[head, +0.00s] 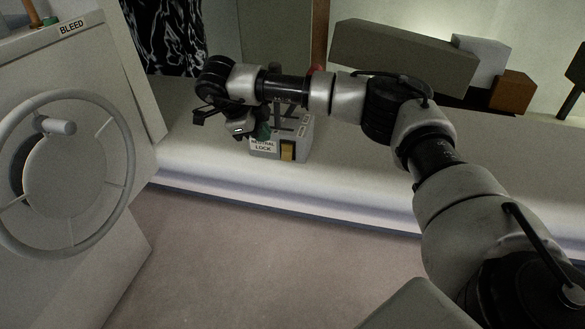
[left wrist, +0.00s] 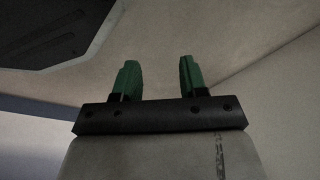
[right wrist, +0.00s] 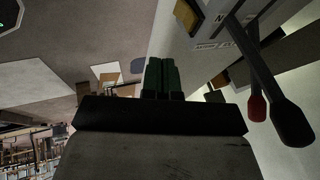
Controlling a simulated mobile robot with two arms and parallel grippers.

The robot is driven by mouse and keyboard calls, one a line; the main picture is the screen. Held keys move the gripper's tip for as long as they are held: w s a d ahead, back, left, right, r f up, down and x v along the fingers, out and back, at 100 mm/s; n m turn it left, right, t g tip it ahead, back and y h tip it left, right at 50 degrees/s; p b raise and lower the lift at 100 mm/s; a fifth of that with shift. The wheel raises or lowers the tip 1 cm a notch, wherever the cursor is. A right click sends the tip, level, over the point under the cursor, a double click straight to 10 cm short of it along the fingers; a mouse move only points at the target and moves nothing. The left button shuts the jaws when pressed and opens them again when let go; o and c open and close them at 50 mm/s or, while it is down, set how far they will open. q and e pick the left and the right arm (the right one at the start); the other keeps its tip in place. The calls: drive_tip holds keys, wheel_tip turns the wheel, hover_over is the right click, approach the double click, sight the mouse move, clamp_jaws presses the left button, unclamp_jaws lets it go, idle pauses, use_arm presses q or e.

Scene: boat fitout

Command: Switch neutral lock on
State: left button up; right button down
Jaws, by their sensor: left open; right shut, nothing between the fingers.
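The neutral lock box (head: 299,137) is a grey control box on the pale ledge, with a "NEUTRAL LOCK" label (head: 263,145) and an amber rocker switch (head: 287,151) on its front. My right arm partly hides the box and its levers. My right gripper (head: 263,131) is shut and empty, just above the label and left of the switch; I cannot tell whether it touches. In the right wrist view its green fingers (right wrist: 162,76) are together, with the amber switch (right wrist: 212,17) to their upper right. My left gripper (left wrist: 158,78) is open and empty, seen only in the left wrist view.
Two levers, one with a black knob (right wrist: 291,124) and one with a red knob (right wrist: 257,107), rise from the box. A grey handwheel (head: 124,165) is on a panel at the left. Blocks (head: 400,55) stand along the back. The floor (head: 260,260) in front is clear.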

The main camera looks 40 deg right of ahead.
use_arm(q)
drive_tip(key=shift+w+d+r, duration=0.1)
drive_tip(key=shift+r, duration=0.05)
use_arm(e)
drive_tip(key=shift+r, duration=0.1)
approach(291, 159)
wheel_tip(291, 159, down, 3)
drive_tip(key=s, duration=0.2)
drive_tip(key=shift+w+d+f+b, duration=0.3)
drive_tip(key=shift+d+f, duration=0.2)
drive_tip(key=shift+f, duration=0.05)
drive_tip(key=shift+w+d+f+b, duration=0.25)
drive_tip(key=shift+w+d+f, duration=0.05)
drive_tip(key=shift+d+f, duration=0.2)
drive_tip(key=shift+w+d+f, duration=0.15)
drive_tip(key=shift+w+d, duration=0.1)
drive_tip(key=shift+d, duration=0.05)
use_arm(q)
drive_tip(key=w+r, duration=0.2)
drive_tip(key=r, duration=0.1)
drive_tip(key=shift+d+r, duration=0.1)
drive_tip(key=shift+d, duration=0.05)
use_arm(e)
drive_tip(key=shift+d, duration=0.1)
use_arm(q)
drive_tip(key=shift+s, duration=0.1)
